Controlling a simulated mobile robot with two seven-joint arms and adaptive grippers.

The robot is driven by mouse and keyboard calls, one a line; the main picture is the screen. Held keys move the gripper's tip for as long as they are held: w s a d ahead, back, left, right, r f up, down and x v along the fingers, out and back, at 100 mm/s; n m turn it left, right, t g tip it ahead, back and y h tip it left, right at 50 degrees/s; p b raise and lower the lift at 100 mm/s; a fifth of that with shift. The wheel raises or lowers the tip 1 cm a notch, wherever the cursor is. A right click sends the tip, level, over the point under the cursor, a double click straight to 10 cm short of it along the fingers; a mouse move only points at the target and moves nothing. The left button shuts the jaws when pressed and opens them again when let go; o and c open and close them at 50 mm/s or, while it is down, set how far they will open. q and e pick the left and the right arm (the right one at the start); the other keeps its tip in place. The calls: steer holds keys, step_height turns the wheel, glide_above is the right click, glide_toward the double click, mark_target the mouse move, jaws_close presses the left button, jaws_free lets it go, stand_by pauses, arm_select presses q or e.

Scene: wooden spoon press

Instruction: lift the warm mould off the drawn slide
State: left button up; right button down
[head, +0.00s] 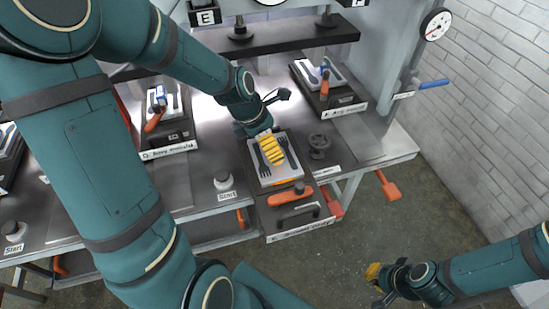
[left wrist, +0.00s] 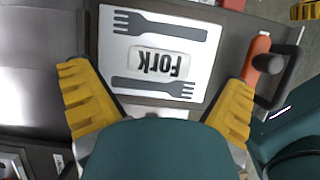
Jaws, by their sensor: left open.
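The mould is a pale plate with dark fork shapes (head: 259,175), lying flat on the drawn dark slide (head: 275,218) at the front of the bench. In the left wrist view the mould (left wrist: 121,55) shows two forks and an upside-down "Fork" label. My left gripper (head: 271,150) is above the mould, its yellow fingers covering part of it. In the left wrist view the left gripper (left wrist: 157,82) is open, one finger towards each end of the plate; contact cannot be told. My right gripper (head: 374,273) is low over the floor, away from the bench; its finger opening is unclear.
An orange handle (head: 290,195) and a black pull handle are at the slide's front. A dark knob (head: 319,145) stands right of the mould. Other mould stations are at the left (head: 165,100) and back right (head: 318,74). Open floor lies in front of the bench.

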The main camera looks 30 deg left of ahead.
mark_target(289, 169)
arm_select(q)
steer(key=b+x, duration=0.1)
steer(key=x, duration=0.4)
steer(key=shift+f+b, duration=0.15)
steer(key=shift+b, duration=0.2)
steer(key=c, duration=1.2)
